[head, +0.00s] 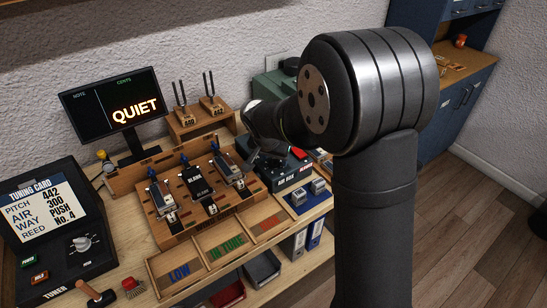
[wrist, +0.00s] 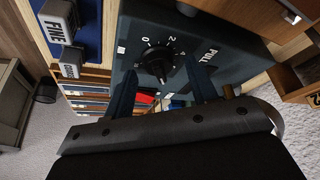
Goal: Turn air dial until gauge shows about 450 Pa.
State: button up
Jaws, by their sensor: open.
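The air dial (wrist: 157,65) is a black knob with a white pointer line on a dark panel, with marks 0, 2 and 4 around it. My gripper (wrist: 161,68) is open, its two dark fingers apart on either side of the dial in the wrist view. I cannot tell whether they touch it. In the head view my gripper (head: 264,155) is over the dark air box (head: 292,176), and the dial is hidden there. I cannot make out a gauge reading in either view.
A screen (head: 114,104) shows QUIET. A wooden reed bench (head: 160,235) and open-topped labelled trays (head: 185,268) lie left of the air box. FINE and COARSE blocks (wrist: 60,25) stand beside the panel.

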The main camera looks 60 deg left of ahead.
jog(key=shift+c, duration=0.2)
jog(key=c, duration=0.9)
jog(key=shift+c, duration=0.2)
jog(key=shift+n, duration=0.3)
jog(key=o, duration=1)
jog(key=shift+r, duration=0.15)
jog(key=v, duration=1.7)
jog(key=shift+d, duration=0.2)
